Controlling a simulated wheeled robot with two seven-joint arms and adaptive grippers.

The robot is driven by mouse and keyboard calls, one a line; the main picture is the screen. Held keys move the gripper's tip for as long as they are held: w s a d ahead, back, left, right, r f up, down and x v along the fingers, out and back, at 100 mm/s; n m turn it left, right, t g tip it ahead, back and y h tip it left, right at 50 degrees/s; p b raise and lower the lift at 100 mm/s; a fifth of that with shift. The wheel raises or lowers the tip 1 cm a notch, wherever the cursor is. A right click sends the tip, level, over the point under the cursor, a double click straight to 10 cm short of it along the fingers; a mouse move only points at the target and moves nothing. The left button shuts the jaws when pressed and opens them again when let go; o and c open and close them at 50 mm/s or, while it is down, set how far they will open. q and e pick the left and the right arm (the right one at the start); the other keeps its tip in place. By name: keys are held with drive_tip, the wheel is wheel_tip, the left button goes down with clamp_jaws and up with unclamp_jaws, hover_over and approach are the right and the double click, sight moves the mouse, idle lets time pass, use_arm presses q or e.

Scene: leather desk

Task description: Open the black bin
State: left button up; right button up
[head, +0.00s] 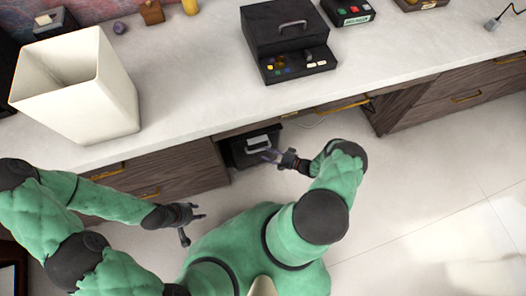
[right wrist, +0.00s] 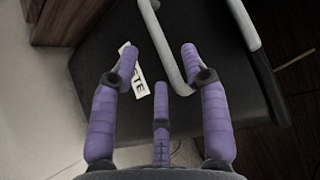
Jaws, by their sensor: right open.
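The black bin (head: 238,150) stands on the floor in the gap under the desk, between drawer units. A grey handle (head: 257,142) is on it. In the right wrist view the black bin (right wrist: 105,65) fills the middle, with the bent grey handle (right wrist: 168,45) and a white label partly hidden by a finger. My right gripper (head: 272,156) is open at the bin's front; in the wrist view its fingers (right wrist: 160,62) are spread, with part of the handle showing between the tips. I cannot tell whether they touch. My left gripper (head: 194,225) is open and empty, away from the bin.
Desk drawers (head: 150,170) flank the gap on both sides. On the desktop (head: 190,70) stand a tall white bin (head: 105,100), a black box with a handle and tray (head: 285,35), and small items behind. The pale floor (head: 420,180) at right is clear.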

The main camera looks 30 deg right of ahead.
drive_tip(key=shift+b+x, duration=0.3)
drive_tip(key=shift+x, duration=1.5)
clamp_jaws()
